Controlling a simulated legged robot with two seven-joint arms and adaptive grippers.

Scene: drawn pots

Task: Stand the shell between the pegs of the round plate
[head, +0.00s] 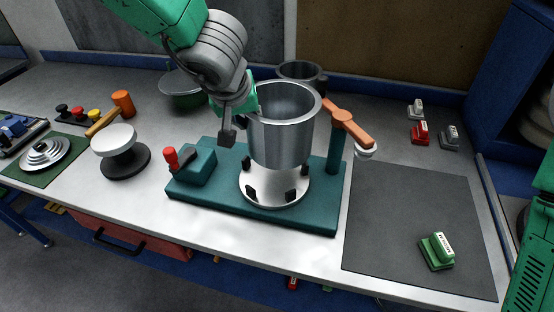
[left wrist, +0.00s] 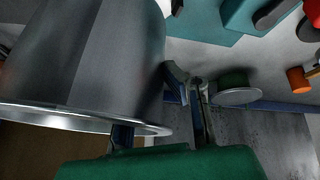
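The shell (head: 281,135), a tall grey metal pot open at the top, is upright above the round plate (head: 268,203). The shell's lower edge shows higher than the front pegs, with a gap to the plate. Black pegs (head: 290,195) stand around the plate; the rear ones are partly hidden. My left gripper (head: 236,122) is at the shell's left rim, one finger outside. In the left wrist view the shell (left wrist: 85,60) fills the left side; the gripper (left wrist: 160,115) has one finger partly hidden behind its rim. It appears shut on the wall. My right gripper is not in view.
The plate is on a teal base (head: 215,198) with a red-tipped lever and a post carrying an orange arm (head: 345,122). A dark pot (head: 300,71) stands behind the shell. A grey mat (head: 415,215) at right bears a green block (head: 437,250); its middle is clear.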

